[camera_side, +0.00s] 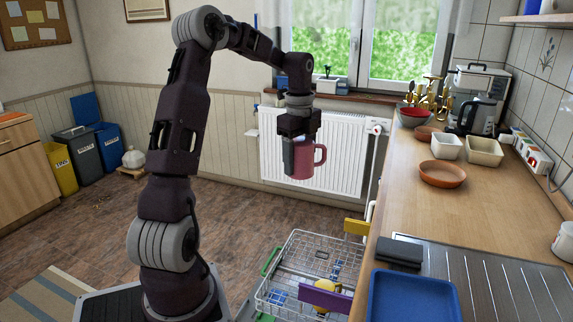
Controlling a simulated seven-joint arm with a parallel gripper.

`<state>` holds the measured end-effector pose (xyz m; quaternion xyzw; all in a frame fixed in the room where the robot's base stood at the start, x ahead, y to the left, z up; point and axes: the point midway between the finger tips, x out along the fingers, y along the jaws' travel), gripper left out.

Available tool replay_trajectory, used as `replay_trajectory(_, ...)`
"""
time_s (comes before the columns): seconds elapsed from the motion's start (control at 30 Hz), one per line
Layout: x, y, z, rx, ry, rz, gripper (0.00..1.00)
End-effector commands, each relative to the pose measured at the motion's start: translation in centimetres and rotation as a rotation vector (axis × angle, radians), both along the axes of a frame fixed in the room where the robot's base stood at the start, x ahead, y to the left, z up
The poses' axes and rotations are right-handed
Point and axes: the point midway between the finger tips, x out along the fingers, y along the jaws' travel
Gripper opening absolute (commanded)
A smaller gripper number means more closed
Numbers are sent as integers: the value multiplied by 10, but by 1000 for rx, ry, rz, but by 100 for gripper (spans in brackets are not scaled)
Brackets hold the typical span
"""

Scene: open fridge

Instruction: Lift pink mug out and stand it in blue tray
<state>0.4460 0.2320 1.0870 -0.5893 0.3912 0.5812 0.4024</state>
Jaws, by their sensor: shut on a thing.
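The pink mug (304,163) hangs upright in the air in front of the white radiator, its handle pointing right. My gripper (291,156) points down and is shut on the mug at its left side; a grey finger shows there, and the other finger is hard to make out. The mug is above the wire rack and clear of it. The blue tray (414,298) lies at the front of the worktop, lower right of the mug, partly cut off by the picture's bottom edge. The part of it in view is empty.
The pulled-out wire rack (300,262) holds a yellow thing and a purple thing (325,297). A dark folded item (399,252) lies behind the tray, beside the ribbed metal drainer (500,280). Bowls, including a terracotta one (442,173), stand farther back on the worktop.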

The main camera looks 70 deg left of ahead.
Motion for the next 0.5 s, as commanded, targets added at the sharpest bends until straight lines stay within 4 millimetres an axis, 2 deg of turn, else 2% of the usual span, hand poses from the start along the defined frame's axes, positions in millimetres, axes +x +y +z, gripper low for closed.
replay_trajectory(0.17, 28, -47, 0, 0, 1, -127, 9)
replay_trajectory(0.27, 45, -85, 0, 0, 2, -224, 9)
replay_trajectory(0.37, 61, -135, 0, -1, 4, -347, 9)
replay_trajectory(0.47, 71, -198, -1, -1, 6, -494, 9)
replay_trajectory(0.5, 73, -224, -1, -1, 7, -554, 9)
